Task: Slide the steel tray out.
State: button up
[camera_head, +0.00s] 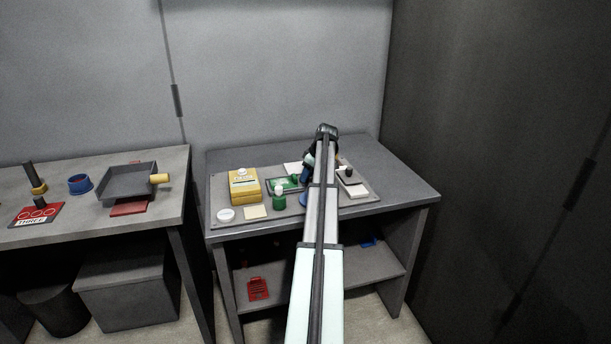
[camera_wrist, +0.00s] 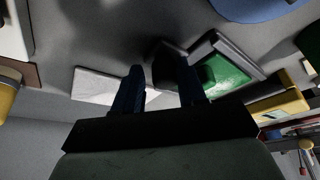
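A dark grey metal tray with raised sides (camera_head: 128,181) sits on the left table, a short yellow handle (camera_head: 159,179) at its right side. It is the only thing I see that fits the steel tray, but I cannot be sure. My gripper (camera_head: 306,172) is over the right table, well to the right of this tray and partly hidden by my arm. In the wrist view my gripper (camera_wrist: 160,88) has two dark blue fingers standing apart. A dark-framed green thing (camera_wrist: 222,68) and a white flat piece (camera_wrist: 100,86) lie beyond the fingers; I see nothing held.
The right table (camera_head: 400,185) carries a yellow box (camera_head: 244,188), a green bottle (camera_head: 279,200), a white round dish (camera_head: 226,215) and a pale block (camera_head: 353,188). On the left table are a blue ring (camera_head: 80,184) and a red sign (camera_head: 38,214). A gap separates the tables.

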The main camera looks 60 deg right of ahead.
jog(key=shift+a, duration=0.1)
dwell(0.3)
jog(key=shift+s+r, duration=0.1)
jog(key=shift+r, duration=0.2)
jog(key=v, duration=1.3)
